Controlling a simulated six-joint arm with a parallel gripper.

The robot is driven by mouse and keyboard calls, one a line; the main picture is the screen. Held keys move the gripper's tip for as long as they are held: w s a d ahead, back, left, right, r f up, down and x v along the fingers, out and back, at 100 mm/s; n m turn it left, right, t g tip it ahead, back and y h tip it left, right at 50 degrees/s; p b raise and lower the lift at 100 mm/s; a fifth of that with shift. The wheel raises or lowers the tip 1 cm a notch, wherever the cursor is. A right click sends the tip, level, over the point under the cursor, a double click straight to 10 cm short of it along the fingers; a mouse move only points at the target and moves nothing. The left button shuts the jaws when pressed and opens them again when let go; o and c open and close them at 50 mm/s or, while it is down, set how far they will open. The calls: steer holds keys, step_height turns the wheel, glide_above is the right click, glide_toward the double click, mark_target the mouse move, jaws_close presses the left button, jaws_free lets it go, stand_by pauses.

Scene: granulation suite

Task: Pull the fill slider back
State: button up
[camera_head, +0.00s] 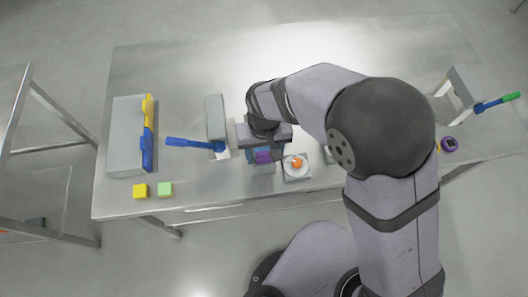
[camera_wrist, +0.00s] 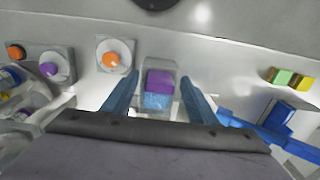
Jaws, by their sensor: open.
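A small purple block (camera_wrist: 158,82) sits beside a blue speckled surface (camera_wrist: 158,101) inside a grey, box-like housing (camera_wrist: 145,71) in the wrist view. The purple block (camera_head: 263,157) also shows in the head view, at the table's front edge side, below my wrist. No label shows which part is the fill slider. My gripper (camera_wrist: 161,103) is open, with one blue finger on each side of the housing and the purple block between them. No grip on it shows. In the head view my wrist hides part of the housing.
An orange knob on a white dial (camera_head: 296,162) stands close to the right. A blue-handled lever (camera_head: 190,143) and a grey box with a yellow-and-blue bar (camera_head: 148,130) are left. Yellow (camera_head: 140,190) and green (camera_head: 165,189) blocks lie front left. A green-tipped lever (camera_head: 497,103) is far right. The back table is clear.

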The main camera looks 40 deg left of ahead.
steer(key=shift+d+r+b, duration=0.1)
steer(key=shift+r+b, duration=0.85)
steer(key=shift+r, duration=2.75)
steer(key=shift+w+a+f+n, duration=0.1)
steer(key=shift+a+n, duration=0.3)
steer(key=shift+n, duration=0.3)
steer(key=s+d+f+n+h, duration=0.1)
steer(key=s+d+f, duration=0.1)
steer(key=d, duration=0.3)
steer(key=s+d+f, duration=0.1)
steer(key=d+f, duration=0.2)
steer(key=d, duration=0.2)
steer(key=w+d+r+m, duration=0.1)
steer(key=w+d+m, duration=0.1)
steer(key=d, duration=0.7)
steer(key=w+d+r+m, duration=0.1)
steer(key=w+d+m, duration=0.1)
steer(key=d+m, duration=0.3)
steer(key=w+d+r+m+y, duration=0.1)
steer(key=w+d+r+m, duration=0.1)
steer(key=d, duration=1.1)
steer(key=shift+w+m, duration=0.55)
steer(key=shift+m, duration=0.65)
